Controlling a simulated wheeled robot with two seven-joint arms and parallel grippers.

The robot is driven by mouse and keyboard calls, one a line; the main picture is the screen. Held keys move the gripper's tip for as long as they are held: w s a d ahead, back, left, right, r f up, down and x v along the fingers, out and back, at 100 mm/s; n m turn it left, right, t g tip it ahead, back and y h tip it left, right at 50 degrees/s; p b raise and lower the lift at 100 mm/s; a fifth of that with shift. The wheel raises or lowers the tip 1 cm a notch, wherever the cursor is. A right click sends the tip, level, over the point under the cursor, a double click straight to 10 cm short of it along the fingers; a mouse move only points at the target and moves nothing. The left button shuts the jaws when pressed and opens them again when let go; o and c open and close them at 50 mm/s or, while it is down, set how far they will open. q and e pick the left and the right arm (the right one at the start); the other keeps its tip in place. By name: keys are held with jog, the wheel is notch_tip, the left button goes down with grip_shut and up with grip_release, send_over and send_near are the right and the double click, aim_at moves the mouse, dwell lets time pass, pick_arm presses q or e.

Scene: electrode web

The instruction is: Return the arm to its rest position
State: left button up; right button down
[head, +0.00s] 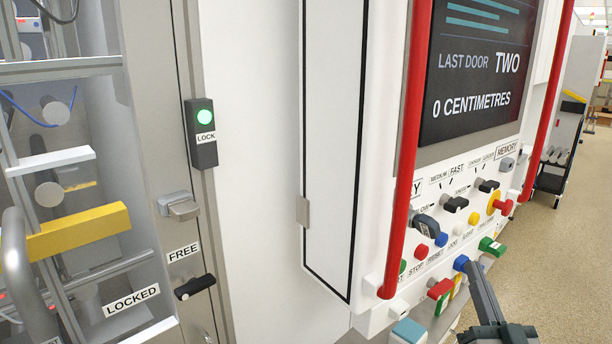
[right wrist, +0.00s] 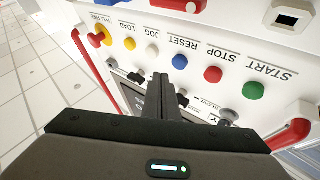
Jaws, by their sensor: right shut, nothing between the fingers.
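My right gripper (head: 472,268) reaches up from the lower right in the head view, its fingers closed together with nothing between them. In the right wrist view the closed fingers (right wrist: 160,78) point at the panel, near the blue button (right wrist: 180,62) under the RESET label. I cannot tell whether the tip touches the panel. My left gripper is not in view.
Red rails (head: 410,150) flank the screen (head: 480,70), which reads "LAST DOOR TWO, 0 CENTIMETRES". A lock box (head: 201,150) with a green light and a dark handle (head: 195,287) are at left. Knobs and a red button (right wrist: 213,74) crowd the panel. Open floor (head: 540,270) lies right.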

jog(key=s+a+f+n+g+y, duration=0.1)
jog(key=s+a+f+g, duration=0.15)
jog(key=f, duration=0.55)
jog(key=s+a+f+n+g+y, duration=0.1)
jog(key=s+a+f+n+g, duration=0.1)
jog(key=a+f+g, duration=0.35)
jog(key=s+a+f+n+g+y, duration=0.1)
jog(key=s+a+f, duration=0.1)
jog(key=f, duration=0.7)
jog(key=s+a+f+n+g+h, duration=0.1)
jog(key=s+f+g, duration=0.4)
jog(key=s+f, duration=0.5)
jog(key=s+a+f+g+h, duration=0.15)
jog(key=s+f+g, duration=0.4)
jog(key=s, duration=0.85)
notch_tip(320, 180, down, 36)
jog(key=s+g+b, duration=0.1)
jog(key=s+b, duration=0.1)
jog(key=b, duration=0.3)
jog(key=s+d+f+g+b, duration=0.1)
jog(key=s+d+f+b, duration=0.2)
jog(key=s+f, duration=1.4)
notch_tip(320, 180, down, 3)
jog(key=shift+s+f+y+b, duration=0.1)
jog(key=shift+s+y+b, duration=0.25)
jog(key=shift+b, duration=0.35)
